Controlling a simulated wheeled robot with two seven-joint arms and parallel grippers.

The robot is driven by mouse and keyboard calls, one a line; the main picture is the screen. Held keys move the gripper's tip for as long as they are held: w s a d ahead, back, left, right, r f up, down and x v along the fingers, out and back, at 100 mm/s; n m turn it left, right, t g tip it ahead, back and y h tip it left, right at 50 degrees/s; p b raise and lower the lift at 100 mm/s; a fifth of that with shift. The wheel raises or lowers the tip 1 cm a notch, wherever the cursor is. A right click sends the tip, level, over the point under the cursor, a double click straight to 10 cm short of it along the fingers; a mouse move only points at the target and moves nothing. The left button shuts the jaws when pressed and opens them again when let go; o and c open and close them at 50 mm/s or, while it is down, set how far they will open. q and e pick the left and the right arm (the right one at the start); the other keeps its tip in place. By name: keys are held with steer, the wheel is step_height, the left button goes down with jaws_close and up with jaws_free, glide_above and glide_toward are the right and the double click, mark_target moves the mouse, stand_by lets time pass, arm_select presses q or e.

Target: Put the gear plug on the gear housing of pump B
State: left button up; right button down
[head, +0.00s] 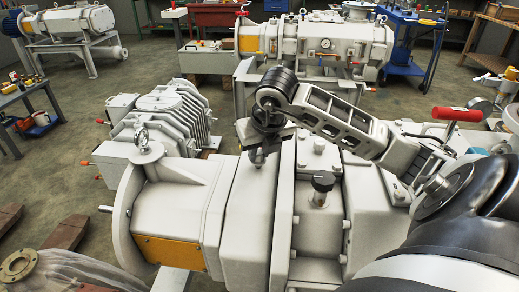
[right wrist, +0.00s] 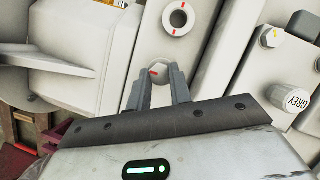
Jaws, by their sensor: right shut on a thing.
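My right gripper (head: 258,160) reaches in from the right and points down beside the upper part of the large pale grey machine in front, whose housing (head: 250,215) fills the middle of the head view. The plug is in front of a flat pale housing face (right wrist: 140,45). I cannot tell whether it touches that face or sits in a hole. The plug is hidden in the head view. My left gripper is out of view.
Another pump (head: 310,45) stands behind.

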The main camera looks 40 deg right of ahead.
steer(key=shift+f, duration=0.1)
steer(key=c, duration=1.3)
jaws_free()
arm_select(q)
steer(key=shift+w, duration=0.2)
arm_select(e)
steer(key=shift+r, duration=0.25)
steer(key=shift+s+r, duration=0.1)
steer(key=shift+r, duration=0.25)
arm_select(q)
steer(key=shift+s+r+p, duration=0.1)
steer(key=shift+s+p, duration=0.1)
steer(key=shift+p, duration=0.25)
arm_select(e)
steer(key=v, duration=1.1)
steer(key=shift+s+a, duration=0.1)
